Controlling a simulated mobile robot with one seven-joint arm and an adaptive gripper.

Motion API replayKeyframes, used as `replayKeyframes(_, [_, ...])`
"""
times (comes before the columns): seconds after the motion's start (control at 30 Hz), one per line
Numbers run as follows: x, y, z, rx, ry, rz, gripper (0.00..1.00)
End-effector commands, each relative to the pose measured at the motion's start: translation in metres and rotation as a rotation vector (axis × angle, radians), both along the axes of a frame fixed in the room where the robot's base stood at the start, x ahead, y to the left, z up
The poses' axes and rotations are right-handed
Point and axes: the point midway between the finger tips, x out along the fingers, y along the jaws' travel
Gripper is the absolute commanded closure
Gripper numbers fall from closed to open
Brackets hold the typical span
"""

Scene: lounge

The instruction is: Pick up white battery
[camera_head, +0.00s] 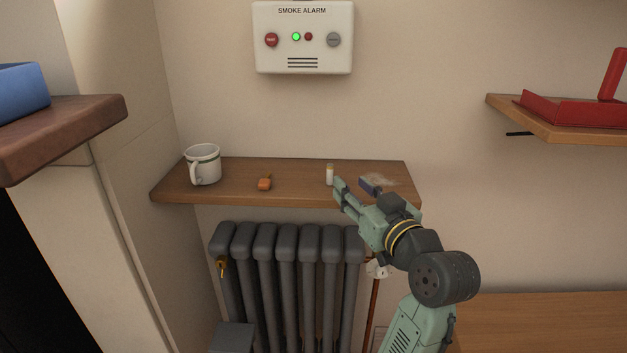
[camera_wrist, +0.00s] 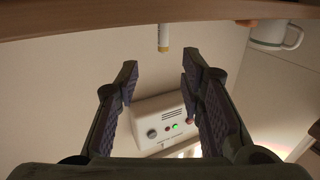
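The white battery (camera_head: 330,175) stands upright on the wooden shelf (camera_head: 230,188), right of its middle. It has a yellowish band near its top. In the wrist view, which is upside down, the battery (camera_wrist: 164,36) shows at the top centre, beyond the fingertips and roughly in line with the gap between them. My gripper (camera_head: 354,186) is at the shelf's front right, just right of the battery. In the wrist view my gripper (camera_wrist: 160,68) is open, with nothing between its fingers. No contact with the battery shows.
A white mug (camera_head: 203,164) with a green band stands at the shelf's left end. A small orange object (camera_head: 264,183) lies between mug and battery. A smoke alarm (camera_head: 302,38) hangs on the wall above. A dark radiator (camera_head: 290,280) stands below the shelf.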

Motion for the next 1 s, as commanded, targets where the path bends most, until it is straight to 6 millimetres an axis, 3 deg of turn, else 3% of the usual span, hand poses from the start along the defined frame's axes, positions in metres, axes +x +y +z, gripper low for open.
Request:
replayKeyframes(0.2, [0.032,0.018,0.002,0.0,0.001,0.005,0.65])
replayKeyframes(0.47, [0.051,0.03,0.005,0.001,0.0,0.005,0.65])
replayKeyframes(0.7, [0.081,0.046,0.006,0.001,0.0,0.003,0.65])
replayKeyframes(1.0, [0.087,0.049,0.005,0.0,-0.002,0.002,0.65])
